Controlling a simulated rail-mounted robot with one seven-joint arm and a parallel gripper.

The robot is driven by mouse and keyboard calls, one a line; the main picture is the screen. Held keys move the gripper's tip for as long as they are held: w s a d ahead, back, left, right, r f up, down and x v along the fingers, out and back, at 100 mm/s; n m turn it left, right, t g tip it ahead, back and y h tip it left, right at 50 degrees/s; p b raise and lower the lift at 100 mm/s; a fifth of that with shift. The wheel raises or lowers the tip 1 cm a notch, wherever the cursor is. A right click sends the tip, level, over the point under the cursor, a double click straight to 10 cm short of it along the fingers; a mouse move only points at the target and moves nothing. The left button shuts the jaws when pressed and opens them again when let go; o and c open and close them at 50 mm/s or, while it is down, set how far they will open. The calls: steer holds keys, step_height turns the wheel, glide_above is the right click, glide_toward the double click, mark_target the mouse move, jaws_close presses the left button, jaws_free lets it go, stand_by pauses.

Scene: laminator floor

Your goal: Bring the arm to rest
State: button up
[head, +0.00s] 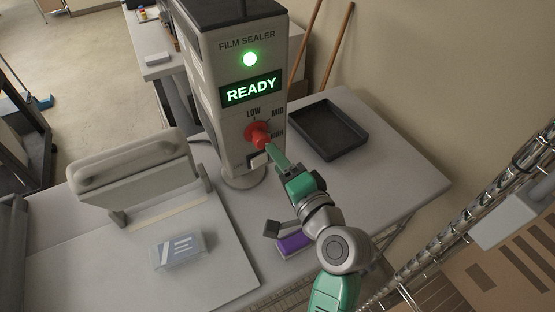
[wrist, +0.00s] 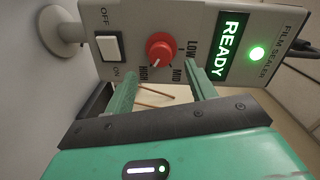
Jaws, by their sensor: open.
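My gripper (head: 270,150) is in front of the film sealer (head: 215,110), close to its red knob (head: 257,134). In the wrist view my gripper (wrist: 160,70) has its two green fingers apart with nothing held between them. The red knob (wrist: 160,47) sits just beyond the fingertips; contact cannot be told. Its white mark points toward the HIGH label. The sealer's green lamp (head: 250,59) is lit and its display (head: 251,90) reads READY. A white rocker switch (wrist: 107,46) marked OFF and ON is beside the knob.
A black tray (head: 330,130) lies on the table behind my arm. A purple item (head: 293,243) is partly hidden beside my arm. A clear packet (head: 178,250) lies before a grey hinged press (head: 130,170). A metal rack (head: 480,210) stands at right.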

step_height(320, 180, up, 15)
steer(key=s+a+n+t+h+p, duration=0.2)
steer(key=n+p, duration=0.1)
steer(key=n, duration=0.2)
steer(key=s+r+n+t+h+p, duration=0.1)
steer(key=s+r+t, duration=0.1)
steer(key=s+r, duration=0.3)
steer(key=s+a+r+n+t+h+p, duration=0.1)
steer(key=s+r, duration=0.4)
steer(key=r, duration=0.6)
steer(key=s+r+n+t+h+p, duration=0.1)
steer(key=s+r+n+t+h, duration=0.2)
steer(key=r, duration=0.6)
steer(key=s+t, duration=0.1)
steer(key=s, duration=0.1)
steer(key=shift+s+a, duration=0.3)
steer(key=shift+s, duration=0.05)
